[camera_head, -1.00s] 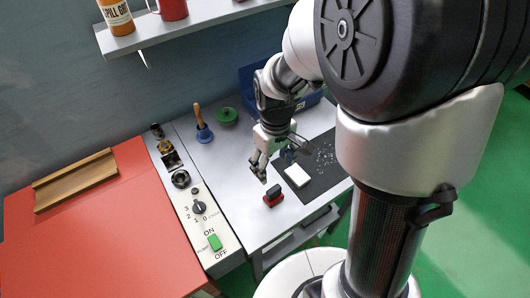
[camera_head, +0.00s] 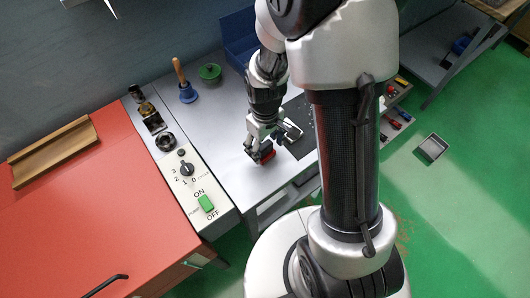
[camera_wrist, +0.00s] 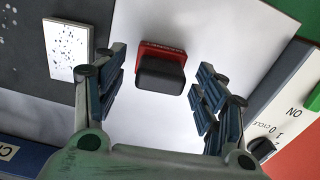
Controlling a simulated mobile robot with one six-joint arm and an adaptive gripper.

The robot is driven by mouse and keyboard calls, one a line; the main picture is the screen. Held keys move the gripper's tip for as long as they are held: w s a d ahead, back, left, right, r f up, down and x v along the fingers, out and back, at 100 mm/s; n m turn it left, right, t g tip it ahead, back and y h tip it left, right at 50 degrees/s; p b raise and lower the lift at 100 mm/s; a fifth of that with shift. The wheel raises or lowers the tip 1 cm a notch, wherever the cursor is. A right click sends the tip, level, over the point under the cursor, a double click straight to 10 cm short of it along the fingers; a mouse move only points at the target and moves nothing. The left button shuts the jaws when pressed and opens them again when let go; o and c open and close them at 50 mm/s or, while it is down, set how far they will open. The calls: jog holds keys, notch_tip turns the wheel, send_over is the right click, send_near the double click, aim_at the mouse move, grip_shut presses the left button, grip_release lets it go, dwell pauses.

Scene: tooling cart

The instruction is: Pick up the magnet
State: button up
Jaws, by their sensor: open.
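The likely magnet is a red block with a black grip (camera_wrist: 162,70), standing on the light grey cart top. In the wrist view it lies between and slightly beyond my open fingertips, with clear gaps on both sides. My gripper (camera_wrist: 160,88) is open and empty. In the head view my gripper (camera_head: 258,147) is right over the red block (camera_head: 268,153), which it partly hides. I cannot tell the exact height left between fingers and block.
A white block with dark specks (camera_wrist: 68,50) lies on a dark mat (camera_wrist: 25,75) beside the red block. A control panel (camera_head: 190,187) with a knob and green switch stands left.

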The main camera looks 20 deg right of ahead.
jog(key=shift+f, duration=0.45)
jog(key=shift+r, duration=0.1)
jog(key=shift+c, duration=0.5)
jog(key=c, duration=1.2)
